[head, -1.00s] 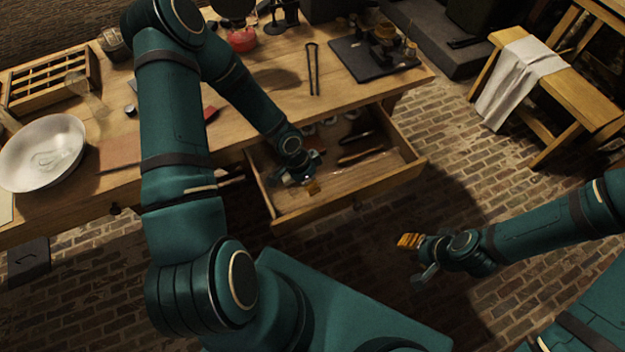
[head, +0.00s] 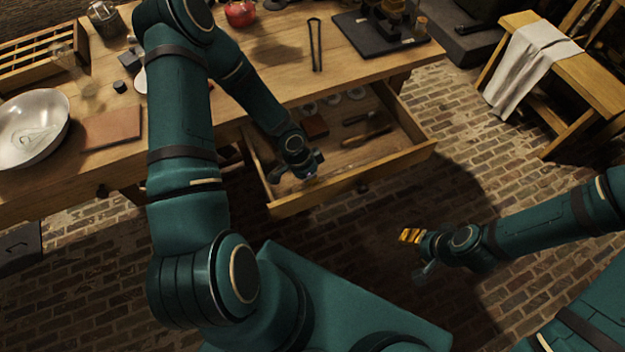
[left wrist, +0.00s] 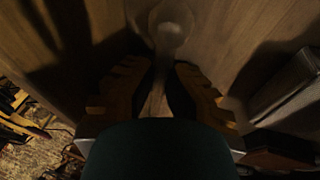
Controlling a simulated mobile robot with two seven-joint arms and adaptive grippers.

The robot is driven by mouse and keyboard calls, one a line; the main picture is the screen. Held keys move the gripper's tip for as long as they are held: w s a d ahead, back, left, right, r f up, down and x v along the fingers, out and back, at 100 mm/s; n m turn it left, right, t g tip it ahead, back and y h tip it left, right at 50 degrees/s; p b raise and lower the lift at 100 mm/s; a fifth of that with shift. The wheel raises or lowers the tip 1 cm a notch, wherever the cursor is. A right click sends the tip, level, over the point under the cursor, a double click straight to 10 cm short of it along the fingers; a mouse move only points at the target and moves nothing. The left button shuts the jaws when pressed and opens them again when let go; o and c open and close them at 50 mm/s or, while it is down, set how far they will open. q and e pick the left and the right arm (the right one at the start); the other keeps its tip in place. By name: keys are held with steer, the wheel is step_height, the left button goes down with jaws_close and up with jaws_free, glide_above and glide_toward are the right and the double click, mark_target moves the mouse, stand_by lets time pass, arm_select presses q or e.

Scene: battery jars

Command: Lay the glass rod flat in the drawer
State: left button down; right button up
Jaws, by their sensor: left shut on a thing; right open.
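The open drawer (head: 335,184) sticks out from the front of the wooden table. My left gripper (head: 307,177) is inside its outline, near the front left; its fingers are mostly hidden by the wrist in the head view. The left wrist view shows this gripper (left wrist: 158,95) shut on the pale, see-through glass rod (left wrist: 158,84), with a rounder glassy shape at its far end above a wooden surface. I cannot tell whether the rod touches the drawer floor.
The drawer also holds a reddish-brown block (head: 315,126), a wooden-handled tool (head: 367,137), a dark tool (head: 357,118) and several pale round things at the back. On the table are a white bowl (head: 30,130), a brown mat (head: 112,128) and dark tongs (head: 316,46).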

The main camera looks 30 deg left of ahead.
arm_select(q)
steer(key=shift+f, duration=0.2)
steer(key=c, duration=1.1)
jaws_free()
steer(key=shift+s, duration=0.1)
steer(key=shift+o, duration=0.2)
steer(key=shift+s, duration=0.1)
